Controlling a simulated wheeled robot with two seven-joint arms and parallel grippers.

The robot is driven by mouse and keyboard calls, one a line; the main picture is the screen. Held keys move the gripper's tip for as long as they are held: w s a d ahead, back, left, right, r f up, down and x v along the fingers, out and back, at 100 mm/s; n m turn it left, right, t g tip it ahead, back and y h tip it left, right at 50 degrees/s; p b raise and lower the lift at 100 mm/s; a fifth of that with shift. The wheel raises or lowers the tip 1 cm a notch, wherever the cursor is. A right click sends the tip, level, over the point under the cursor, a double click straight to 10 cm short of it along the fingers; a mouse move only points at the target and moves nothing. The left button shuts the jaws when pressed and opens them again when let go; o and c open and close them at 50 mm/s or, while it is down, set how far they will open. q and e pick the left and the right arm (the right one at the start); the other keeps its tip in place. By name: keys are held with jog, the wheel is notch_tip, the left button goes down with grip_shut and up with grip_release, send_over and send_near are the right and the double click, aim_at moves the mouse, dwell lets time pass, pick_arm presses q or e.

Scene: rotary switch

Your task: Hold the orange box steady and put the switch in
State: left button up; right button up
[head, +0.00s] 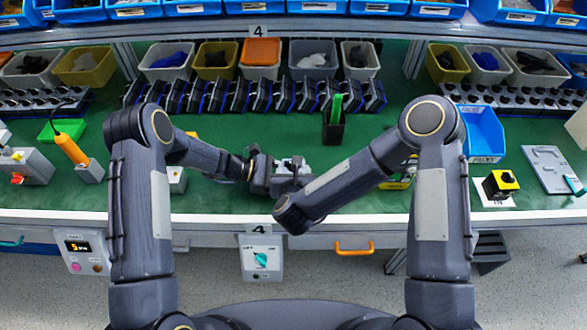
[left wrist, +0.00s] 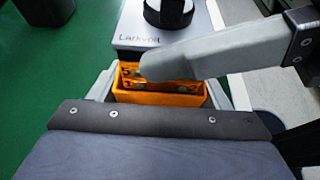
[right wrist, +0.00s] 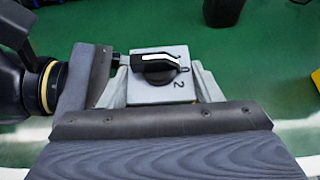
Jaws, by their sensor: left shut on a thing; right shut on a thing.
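My left gripper (left wrist: 160,92) is shut on the orange box (left wrist: 158,97), which lies between its pale fingers in the left wrist view. An orange part with dark marks shows inside the box, partly covered by a pale finger from the right. My right gripper (right wrist: 158,84) is shut on the switch (right wrist: 150,95), a grey plate with a black knob and marks 0 and 2, in the right wrist view. In the head view both grippers meet over the bench near the centre, and the orange box is hidden there.
A grey block marked Larkvoll (left wrist: 135,36) with a black knob lies beyond the orange box; I cannot tell whether it is the switch's own face. A black holder (head: 334,132) stands behind. A blue bin (head: 482,131) and a yellow-topped button box (head: 500,184) stand right.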

jog(key=shift+f, duration=0.75)
jog(key=shift+f, duration=0.1)
jog(key=o, duration=1.1)
jog(key=shift+f, duration=0.1)
jog(key=shift+o, duration=0.2)
pick_arm(q)
jog(key=o, duration=1.1)
pick_arm(e)
jog(key=v, duration=1.2)
pick_arm(q)
jog(key=v, duration=1.2)
